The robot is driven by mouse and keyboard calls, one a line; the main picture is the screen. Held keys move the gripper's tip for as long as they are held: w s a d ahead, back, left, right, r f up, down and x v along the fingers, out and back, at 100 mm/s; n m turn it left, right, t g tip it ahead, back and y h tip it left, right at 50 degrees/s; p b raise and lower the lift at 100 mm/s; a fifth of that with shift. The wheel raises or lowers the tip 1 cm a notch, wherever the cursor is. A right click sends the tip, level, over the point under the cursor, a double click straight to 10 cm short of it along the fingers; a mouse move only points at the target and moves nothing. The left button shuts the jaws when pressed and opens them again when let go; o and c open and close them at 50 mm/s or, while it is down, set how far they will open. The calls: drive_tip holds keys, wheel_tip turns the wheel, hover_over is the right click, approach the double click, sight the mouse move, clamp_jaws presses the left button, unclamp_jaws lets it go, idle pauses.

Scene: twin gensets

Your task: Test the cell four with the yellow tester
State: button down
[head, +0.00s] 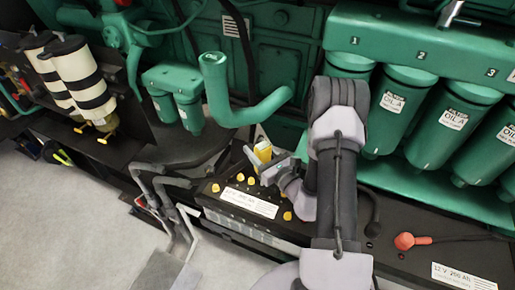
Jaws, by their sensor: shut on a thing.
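The yellow tester (262,150) is held upright by my gripper (265,163), just above the rear edge of the left black battery (212,200). My gripper is shut on the tester, and its fingers hide the lower part of it. Several yellow cell caps (240,177) show on the battery top, left of and below the gripper. One more yellow cap (287,216) lies at the front right of the label (250,203). I cannot read any cell numbers. My gripper and arm hide part of the battery top, and I cannot tell whether the tester touches a cell.
A green engine with a bent green pipe (250,112) rises behind the battery. Several green oil filters (398,108) hang at the right. A second battery (465,268) with a red terminal cover (404,241) is at lower right. Grey pipes (165,190) stand at left; the floor (60,225) is open.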

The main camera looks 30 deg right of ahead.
drive_tip(key=shift+s+f+b, duration=0.1)
drive_tip(key=shift+f+b, duration=0.4)
idle(1.8)
